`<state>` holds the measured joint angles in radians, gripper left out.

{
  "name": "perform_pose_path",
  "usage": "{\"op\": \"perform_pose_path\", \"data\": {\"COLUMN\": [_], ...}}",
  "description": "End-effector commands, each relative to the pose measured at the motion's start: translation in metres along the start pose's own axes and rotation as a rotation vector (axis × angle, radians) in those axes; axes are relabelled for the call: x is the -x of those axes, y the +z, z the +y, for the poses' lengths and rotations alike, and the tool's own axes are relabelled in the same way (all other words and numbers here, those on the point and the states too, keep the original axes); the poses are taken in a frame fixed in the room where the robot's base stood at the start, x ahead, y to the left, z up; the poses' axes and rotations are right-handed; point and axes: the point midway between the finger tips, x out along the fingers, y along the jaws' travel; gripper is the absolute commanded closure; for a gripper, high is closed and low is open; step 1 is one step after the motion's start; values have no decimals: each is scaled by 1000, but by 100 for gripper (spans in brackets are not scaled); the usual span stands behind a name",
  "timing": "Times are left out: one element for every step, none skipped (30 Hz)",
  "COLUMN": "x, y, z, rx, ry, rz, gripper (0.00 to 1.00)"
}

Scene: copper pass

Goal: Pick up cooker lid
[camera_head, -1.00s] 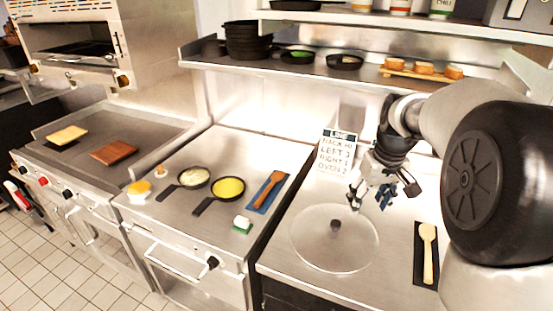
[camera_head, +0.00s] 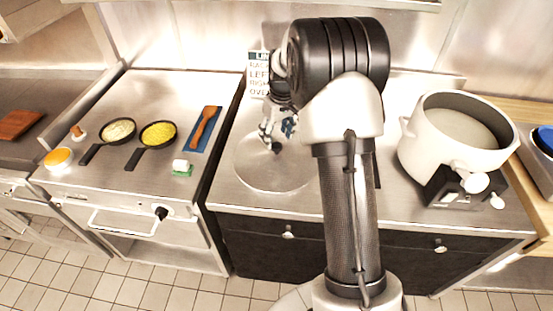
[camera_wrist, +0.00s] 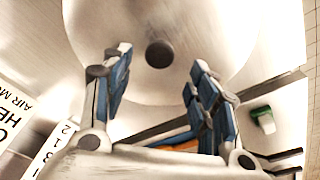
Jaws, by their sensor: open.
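The cooker lid (camera_head: 258,172) is a round, clear disc with a dark knob, lying flat on the steel counter left of my arm. In the wrist view the lid (camera_wrist: 215,35) fills the upper middle, and its dark round knob (camera_wrist: 159,54) lies just beyond and between the fingertips. My gripper (camera_head: 278,138) is over the back part of the lid, close to the knob. In the wrist view my gripper (camera_wrist: 158,75) has its blue-padded fingers spread wide with nothing between them. The exact height above the knob is hard to tell.
A large white cooker pot (camera_head: 455,140), open on top, stands at the right of the counter. A printed sign (camera_head: 258,75) stands behind the lid. Two pans (camera_head: 157,134), a spatula on a blue mat (camera_head: 204,130) and a green-and-white block (camera_head: 181,167) are on the left station.

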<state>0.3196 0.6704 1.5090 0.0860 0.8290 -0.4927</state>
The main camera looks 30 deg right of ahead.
Motion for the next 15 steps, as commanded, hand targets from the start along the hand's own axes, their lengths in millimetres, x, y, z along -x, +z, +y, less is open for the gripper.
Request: {"op": "perform_pose_path", "data": {"x": [-3,-4,-5,-6,-8,-12,-15,-19,-25,-30,-36,-42,-46,-50,-54], "y": [0,0,0,0,0,1,2,3,5,6,7,8,8,7,7], "z": [0,0,0,0,0,0,1,1,1,2,2,2,2,2,2], "rx": [0,0,0,0,0,0,0,0,0,0,0,0,1,1,1], "ry": [0,0,0,0,0,0,0,0,-1,-1,-1,-1,-1,-1,-1], "rz": [1,1,1,1,1,1,0,0,-1,-2,-2,-2,-1,-1,-1], "gripper": [46,46,46,46,46,46,46,46,46,46,46,46,46,46,46]}}
